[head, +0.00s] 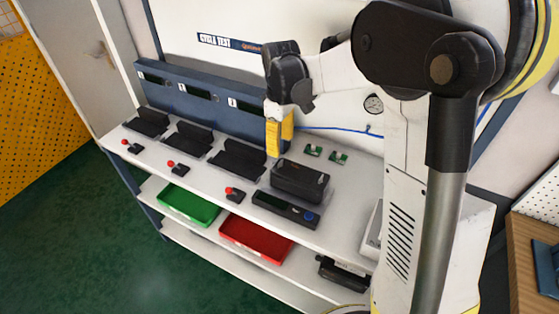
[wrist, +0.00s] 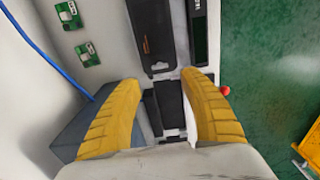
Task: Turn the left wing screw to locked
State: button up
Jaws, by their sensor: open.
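I cannot make out a left wing screw in either view. A dark box (head: 299,180) lies on the white bench; it also shows in the wrist view (wrist: 147,28), just beyond the fingertips. My gripper (head: 279,140) points down above the bench, between the rightmost black fixture (head: 240,159) and the dark box. In the wrist view my gripper (wrist: 160,82) has its two yellow fingers wide apart, with nothing held between them. Part of a black fixture (wrist: 170,106) shows below, between the fingers.
Two small green boards (head: 313,151) (head: 338,158) lie behind the box. A handheld meter (head: 285,210) lies in front. A blue panel (head: 185,95) runs along the back. Red knobs (head: 229,190) stand near the front edge. Green (head: 188,205) and red (head: 255,239) trays sit below.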

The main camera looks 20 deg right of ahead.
aim_at(280, 162)
notch_tip(280, 162, down, 8)
jog(key=shift+r+b, duration=0.15)
jog(key=shift+b, duration=0.9)
grip_shut()
